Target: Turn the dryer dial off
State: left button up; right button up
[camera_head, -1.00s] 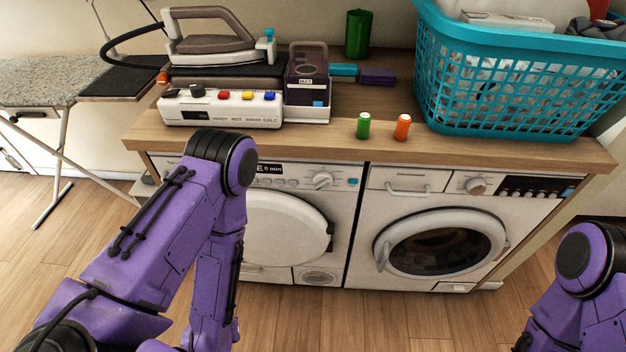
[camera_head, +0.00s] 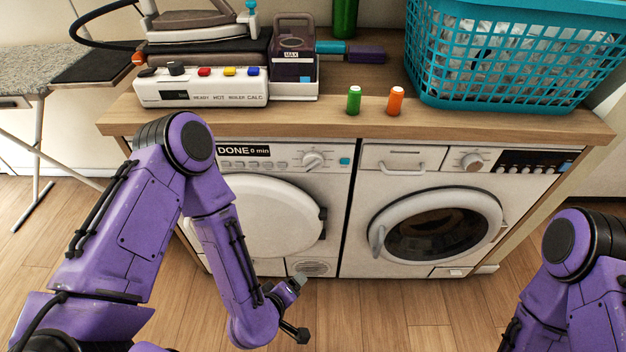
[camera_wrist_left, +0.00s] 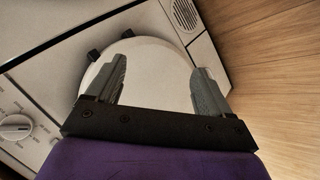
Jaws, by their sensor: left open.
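The dryer (camera_head: 262,215) is the left white machine under the counter, with a closed round white door. Its dial (camera_head: 313,160) is on the top panel, right of a display reading "DONE 0 min". In the left wrist view the dial (camera_wrist_left: 15,127) shows at the left edge. My left gripper (camera_head: 300,309) is open and empty, low in front of the dryer, below and apart from the dial. In the left wrist view its fingers (camera_wrist_left: 160,72) are spread before the round door. My right gripper is out of view; only part of my right arm shows.
A washer (camera_head: 437,225) with its own knob (camera_head: 472,162) stands to the right. The counter (camera_head: 330,125) overhangs both machines, holding a steam iron station (camera_head: 200,88), green (camera_head: 354,100) and orange (camera_head: 395,101) bottles and a teal basket (camera_head: 500,60). The floor in front is clear.

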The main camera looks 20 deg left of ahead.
pick_arm(q)
jog(key=w+d+r+n+t+b, duration=0.1)
jog(key=w+d+r+n+t, duration=0.3)
jog(key=w+r+n, duration=0.3)
jog(key=n+t+y, duration=0.5)
jog(key=n+y, duration=0.1)
jog(key=n, duration=1.5)
send_near(313, 168)
jog(key=p+x, duration=0.1)
jog(key=x, duration=0.8)
jog(key=shift+w+a, duration=0.1)
jog(key=shift+w, duration=0.15)
jog(key=c, duration=1)
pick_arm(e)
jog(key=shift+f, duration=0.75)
